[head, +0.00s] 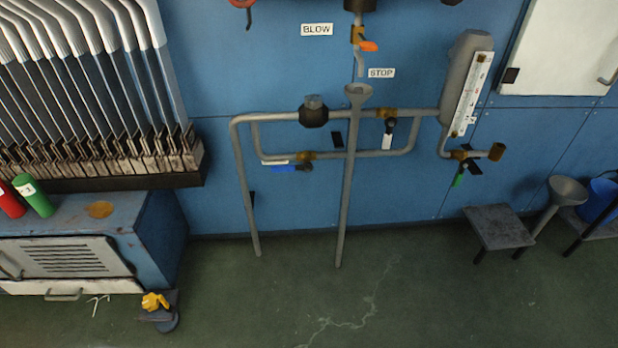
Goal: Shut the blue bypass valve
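The blue bypass valve has a brass body (307,155) on the lower grey bypass pipe, left of the upright funnel pipe. Its blue handle (286,168) points left, roughly level and along the pipe run. A small pale label (274,162) sits just above the handle, too small to read. Neither of my grippers shows in the head view.
A brass valve with a dark and white handle (387,140) hangs right of the funnel pipe (346,200). A green-handled valve (459,180) is below the sight gauge (473,95). An orange-handled valve (368,46) is above. Green floor (300,290) in front is clear.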

